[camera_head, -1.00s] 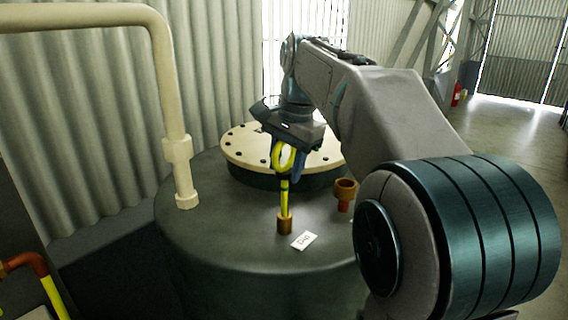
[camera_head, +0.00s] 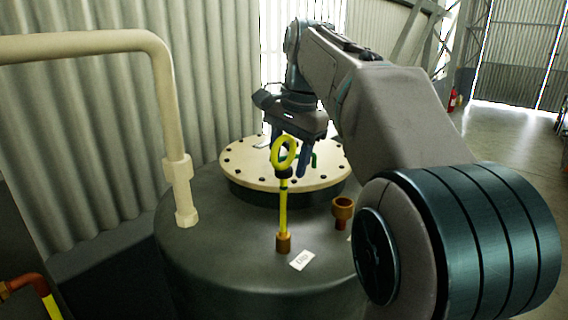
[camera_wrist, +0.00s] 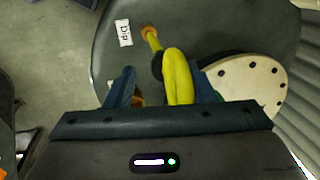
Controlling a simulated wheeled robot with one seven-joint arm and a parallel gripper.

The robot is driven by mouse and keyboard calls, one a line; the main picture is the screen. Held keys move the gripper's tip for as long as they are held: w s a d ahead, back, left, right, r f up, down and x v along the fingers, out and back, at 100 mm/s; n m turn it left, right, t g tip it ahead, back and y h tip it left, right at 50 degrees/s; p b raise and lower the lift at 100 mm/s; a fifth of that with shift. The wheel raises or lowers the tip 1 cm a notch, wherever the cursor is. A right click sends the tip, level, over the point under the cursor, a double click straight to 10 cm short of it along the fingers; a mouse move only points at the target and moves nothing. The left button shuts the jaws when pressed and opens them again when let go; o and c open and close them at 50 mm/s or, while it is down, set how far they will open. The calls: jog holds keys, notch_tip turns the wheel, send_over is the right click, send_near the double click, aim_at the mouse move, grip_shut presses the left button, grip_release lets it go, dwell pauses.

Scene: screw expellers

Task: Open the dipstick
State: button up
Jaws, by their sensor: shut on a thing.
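The dipstick has a yellow ring handle (camera_head: 284,152), a dark collar and a yellow rod (camera_head: 283,208). The rod stands upright above a brass fitting (camera_head: 283,243) on the dark tank top, and its lower end meets or enters that fitting. My gripper (camera_head: 287,160) is above the tank, shut on the ring handle. In the wrist view the ring (camera_wrist: 177,75) shows between the two dark blue fingers of my gripper (camera_wrist: 162,72). The exact contact is partly hidden. A white "Dip" label (camera_head: 302,260) lies beside the fitting.
A cream bolted lid (camera_head: 240,173) is just behind the rod. A second brass fitting (camera_head: 343,210) stands to the right. A cream pipe (camera_head: 175,130) rises at the left, with a corrugated wall (camera_head: 215,80) behind. Space above the tank is free.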

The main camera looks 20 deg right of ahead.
jog(key=shift+o, duration=1.1)
notch_tip(320, 180, up, 6)
jog(key=s+d, duration=0.1)
jog(key=shift+o, duration=0.7)
jog(key=shift+s, duration=0.1)
